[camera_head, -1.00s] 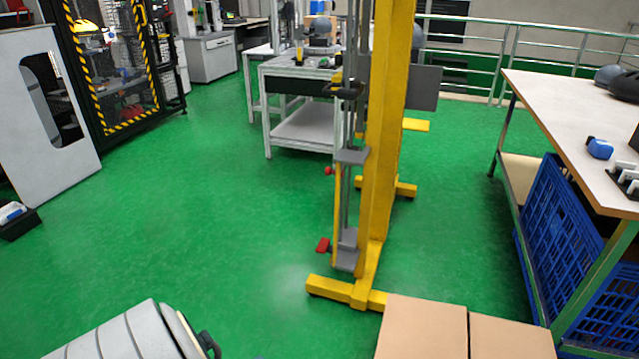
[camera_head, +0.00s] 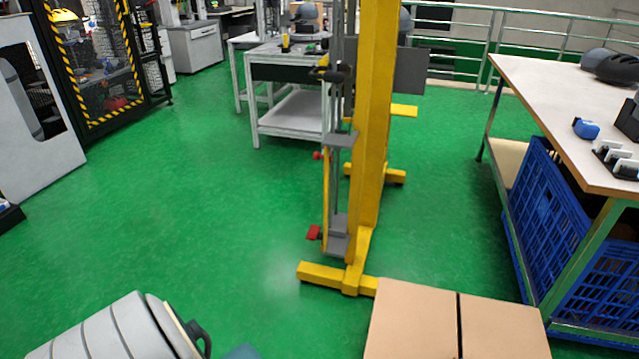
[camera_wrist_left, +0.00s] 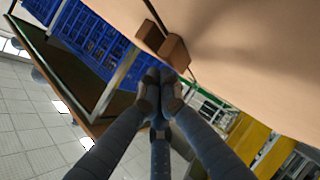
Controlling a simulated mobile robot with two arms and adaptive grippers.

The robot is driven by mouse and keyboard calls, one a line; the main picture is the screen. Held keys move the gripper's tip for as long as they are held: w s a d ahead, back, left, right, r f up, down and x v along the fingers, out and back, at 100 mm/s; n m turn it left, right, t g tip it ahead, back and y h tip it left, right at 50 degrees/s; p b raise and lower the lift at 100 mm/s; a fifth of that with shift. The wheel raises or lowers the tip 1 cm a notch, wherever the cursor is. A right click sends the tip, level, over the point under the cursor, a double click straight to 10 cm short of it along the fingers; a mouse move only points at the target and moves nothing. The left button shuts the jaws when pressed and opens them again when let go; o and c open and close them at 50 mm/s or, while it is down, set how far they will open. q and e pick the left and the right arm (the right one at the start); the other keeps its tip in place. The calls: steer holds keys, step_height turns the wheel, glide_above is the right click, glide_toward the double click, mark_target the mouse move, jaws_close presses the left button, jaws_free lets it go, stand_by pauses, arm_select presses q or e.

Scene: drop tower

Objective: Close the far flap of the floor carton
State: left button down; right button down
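The floor carton shows at the bottom right of the head view as two tan panels, a left one (camera_head: 412,322) and a right one (camera_head: 503,330). A thin dark gap runs between them. Both look about level; the lower part of the carton is cut off, and I cannot tell which panel is the far flap. In the left wrist view, a broad tan surface (camera_wrist_left: 260,60) fills the upper right. My left gripper (camera_wrist_left: 161,92) has its blue-grey fingers drawn together there, with nothing visible between the tips. My right gripper is not in view.
The yellow drop tower (camera_head: 372,150) stands just behind the carton, its foot near the carton's edge. A workbench (camera_head: 560,115) with a blue crate (camera_head: 545,205) below is on the right. Two brown blocks (camera_wrist_left: 174,53) show ahead of the fingertips.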

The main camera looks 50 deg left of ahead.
arm_select(q)
steer(key=v, duration=1.1)
steer(key=shift+s+r, duration=0.2)
steer(key=shift+s, duration=0.15)
steer(key=shift+s+a, duration=0.1)
